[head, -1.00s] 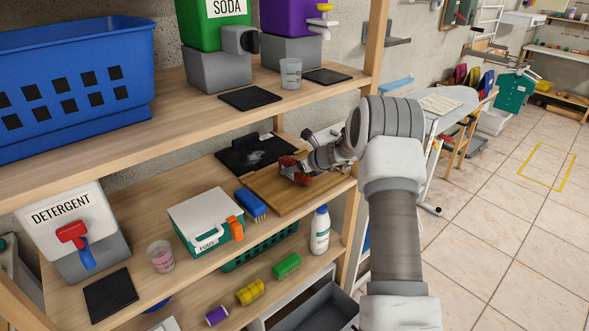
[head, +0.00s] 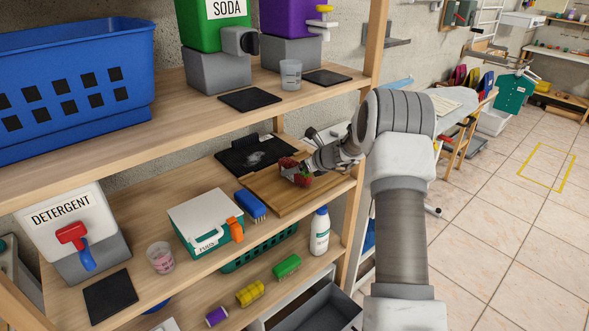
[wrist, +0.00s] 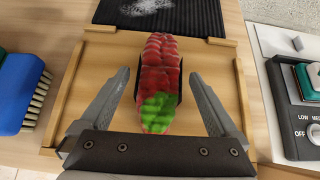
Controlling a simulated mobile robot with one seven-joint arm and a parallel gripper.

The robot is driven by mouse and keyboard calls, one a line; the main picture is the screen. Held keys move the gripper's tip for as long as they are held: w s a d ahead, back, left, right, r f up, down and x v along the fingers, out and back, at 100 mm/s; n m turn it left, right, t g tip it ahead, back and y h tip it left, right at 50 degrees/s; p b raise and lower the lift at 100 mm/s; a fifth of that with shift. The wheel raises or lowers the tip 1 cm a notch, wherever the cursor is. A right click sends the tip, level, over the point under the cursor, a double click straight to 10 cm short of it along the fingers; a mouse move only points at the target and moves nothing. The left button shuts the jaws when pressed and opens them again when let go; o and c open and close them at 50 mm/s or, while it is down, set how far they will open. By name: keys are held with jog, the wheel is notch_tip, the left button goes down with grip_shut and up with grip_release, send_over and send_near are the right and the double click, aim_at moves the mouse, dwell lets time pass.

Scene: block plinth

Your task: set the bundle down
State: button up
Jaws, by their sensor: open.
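My gripper (wrist: 160,74) is open, one finger on each side of the bundle. A gap shows between each finger and the bundle. The bundle's underside is hidden, so its contact with the tray cannot be seen.
A blue brush (head: 250,205) lies left of the tray. A black mat (head: 245,157) with a whitish patch is behind it. A white bottle (head: 320,231) stands in front, and an appliance with a dial (wrist: 292,92) is to the right. The upper shelf (head: 215,110) overhangs.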

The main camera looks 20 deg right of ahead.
jog(key=v, duration=1)
jog(key=s+a+r+n+g, duration=0.3)
jog(key=s+a+r+n, duration=1)
jog(key=s+a+n, duration=0.35)
jog(key=s+r+n+h+p, duration=0.1)
jog(key=s+n+h, duration=0.1)
jog(key=s+n, duration=0.5)
jog(key=s+r+n+g+h+p, duration=0.1)
jog(key=s+r+n+h+p, duration=0.1)
jog(key=s+n, duration=0.6)
jog(key=s, duration=0.7)
jog(key=shift+s+d+r, duration=0.2)
jog(key=shift+r, duration=0.05)
